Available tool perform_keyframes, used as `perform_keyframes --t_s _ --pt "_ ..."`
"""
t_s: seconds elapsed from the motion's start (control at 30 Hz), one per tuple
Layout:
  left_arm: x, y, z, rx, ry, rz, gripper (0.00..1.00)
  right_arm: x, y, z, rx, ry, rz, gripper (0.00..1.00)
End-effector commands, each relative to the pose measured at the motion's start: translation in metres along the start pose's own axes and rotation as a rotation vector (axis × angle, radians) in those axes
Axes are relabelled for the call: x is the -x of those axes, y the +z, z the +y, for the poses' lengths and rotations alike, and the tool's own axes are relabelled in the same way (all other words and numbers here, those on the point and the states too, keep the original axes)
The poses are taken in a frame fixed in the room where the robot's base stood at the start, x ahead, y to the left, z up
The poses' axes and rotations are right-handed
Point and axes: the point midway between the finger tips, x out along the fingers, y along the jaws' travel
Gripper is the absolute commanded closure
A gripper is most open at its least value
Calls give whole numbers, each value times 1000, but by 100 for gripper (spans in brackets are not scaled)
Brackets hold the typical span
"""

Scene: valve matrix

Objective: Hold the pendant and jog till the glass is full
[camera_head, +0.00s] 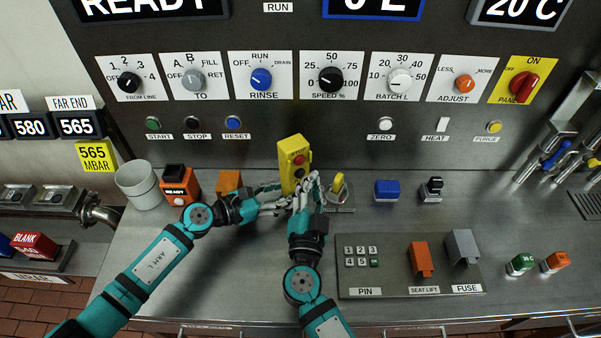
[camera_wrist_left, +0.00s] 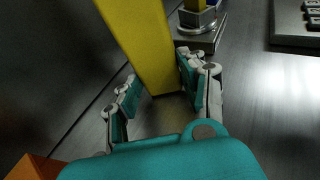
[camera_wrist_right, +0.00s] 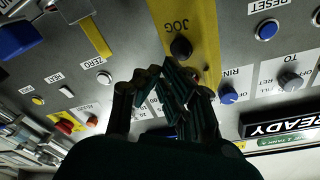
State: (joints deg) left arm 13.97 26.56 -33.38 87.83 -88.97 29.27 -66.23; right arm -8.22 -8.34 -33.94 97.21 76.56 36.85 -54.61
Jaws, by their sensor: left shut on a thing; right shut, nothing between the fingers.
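The yellow pendant (camera_head: 291,158) stands upright on the steel counter, with a red button above dark buttons on its face. My left gripper (camera_head: 273,198) is shut on the pendant's lower part; the left wrist view shows a finger on each side of the yellow body (camera_wrist_left: 142,40). My right gripper (camera_head: 305,192) is shut and empty, just in front of the pendant. In the right wrist view its fingertips (camera_wrist_right: 168,75) are close below the black button (camera_wrist_right: 181,47) beside the word JOG. Contact with the button cannot be told. I cannot make out a glass.
A yellow-handled switch (camera_head: 338,187) is close on the right. A keypad plate (camera_head: 390,289) lies right of my right arm. Dials line the wall panel behind.

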Motion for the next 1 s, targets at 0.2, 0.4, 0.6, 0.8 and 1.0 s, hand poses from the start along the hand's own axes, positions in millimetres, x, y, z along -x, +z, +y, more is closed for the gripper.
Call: perform_keyframes --t_s 0.2,0.4,0.6,0.8,1.0 --pt "0 0 1 0 2 0 76 15 -7 9 2 1 -1 100" --pt "0 0 1 0 2 0 76 31 -16 17 0 1 -1 100" --pt "0 0 1 0 2 0 76 39 -21 21 1 0 0 100" --pt "0 0 1 0 2 0 76 39 -21 21 1 0 0 100" --pt "0 0 1 0 3 0 76 39 -21 21 1 0 0 100"
